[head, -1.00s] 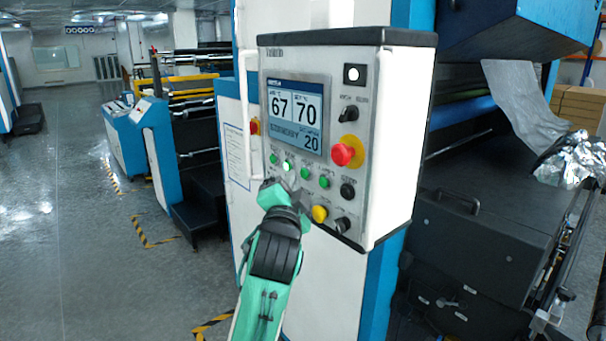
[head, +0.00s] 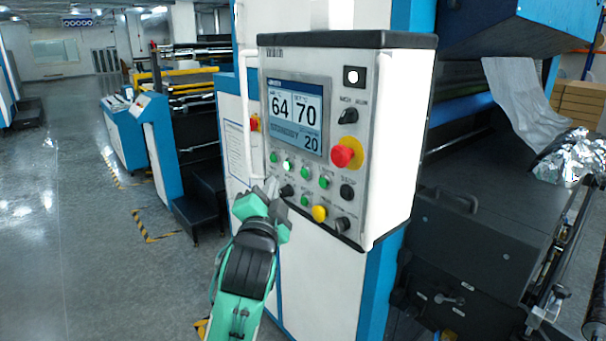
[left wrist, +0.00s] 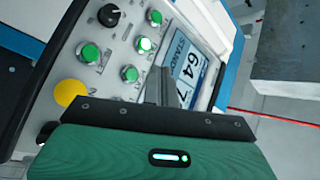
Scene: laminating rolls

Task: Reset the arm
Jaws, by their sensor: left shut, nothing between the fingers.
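My left gripper (head: 270,187) is in front of the lower left part of the control panel (head: 385,140). Its fingers are shut and empty, close to the row of green buttons; I cannot tell whether they touch the panel. The left wrist view shows the shut fingers (left wrist: 159,86) over the panel, partly hiding the screen (left wrist: 190,62). In the head view the screen (head: 297,112) reads 64, 70 and 20. One green button (head: 288,165) is lit; it also shows lit in the left wrist view (left wrist: 144,44). My right gripper is not in view.
A red emergency button (head: 343,156), a yellow button (head: 319,213) and black knobs sit on the panel. The machine with silver film (head: 570,158) stands at the right. Open grey floor (head: 70,230) lies at the left, with other blue machines behind.

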